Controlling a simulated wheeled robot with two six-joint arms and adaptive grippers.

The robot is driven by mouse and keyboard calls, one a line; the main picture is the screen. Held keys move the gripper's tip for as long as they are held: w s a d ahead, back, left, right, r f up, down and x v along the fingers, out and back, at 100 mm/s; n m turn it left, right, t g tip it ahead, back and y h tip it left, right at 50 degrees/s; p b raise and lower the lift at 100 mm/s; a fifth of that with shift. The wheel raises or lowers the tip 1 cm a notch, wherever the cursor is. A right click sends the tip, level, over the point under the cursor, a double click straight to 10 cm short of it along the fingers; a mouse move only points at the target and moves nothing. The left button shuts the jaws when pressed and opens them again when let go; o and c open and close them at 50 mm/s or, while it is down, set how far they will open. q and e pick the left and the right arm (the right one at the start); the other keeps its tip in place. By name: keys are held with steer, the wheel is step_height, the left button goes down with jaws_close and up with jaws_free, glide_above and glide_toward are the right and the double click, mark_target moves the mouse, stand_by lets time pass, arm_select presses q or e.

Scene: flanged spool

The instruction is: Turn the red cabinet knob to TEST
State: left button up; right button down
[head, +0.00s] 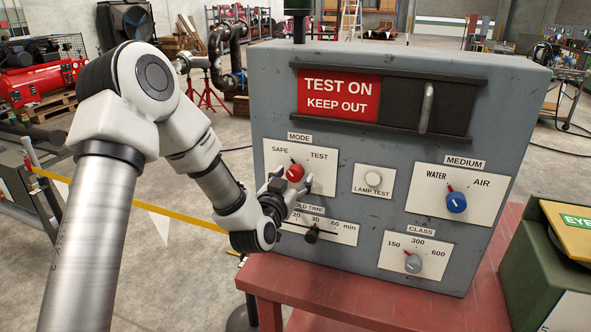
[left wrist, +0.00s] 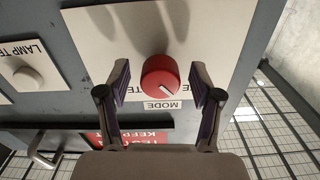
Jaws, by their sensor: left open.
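The red knob (head: 295,173) sits on the MODE plate (head: 327,165) at the upper left of the grey cabinet's front. Its pointer leans up and left, toward SAFE; TEST is printed to the right. My left gripper (head: 290,184) is open in front of this plate, its fingers around the knob's place. In the left wrist view, which is upside down, the red knob (left wrist: 160,75) lies between the two spread fingers with a gap on each side. Its white line points toward the SAFE side. The fingers partly cover both labels. My right gripper is not in view.
The cabinet (head: 388,225) stands on a red table (head: 345,295). Nearby on its front are the white LAMP TEST button (head: 373,179), the black hold-time slider (head: 311,235), the blue MEDIUM knob (head: 456,203) and the grey CLASS knob (head: 413,263). A green box (head: 545,265) stands at the right.

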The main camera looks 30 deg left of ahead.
arm_select(q)
steer(key=shift+w+r, duration=0.1)
steer(key=shift+w, duration=0.5)
steer(key=shift+a, duration=0.2)
steer(key=c, duration=1.1)
steer(key=shift+c, duration=0.2)
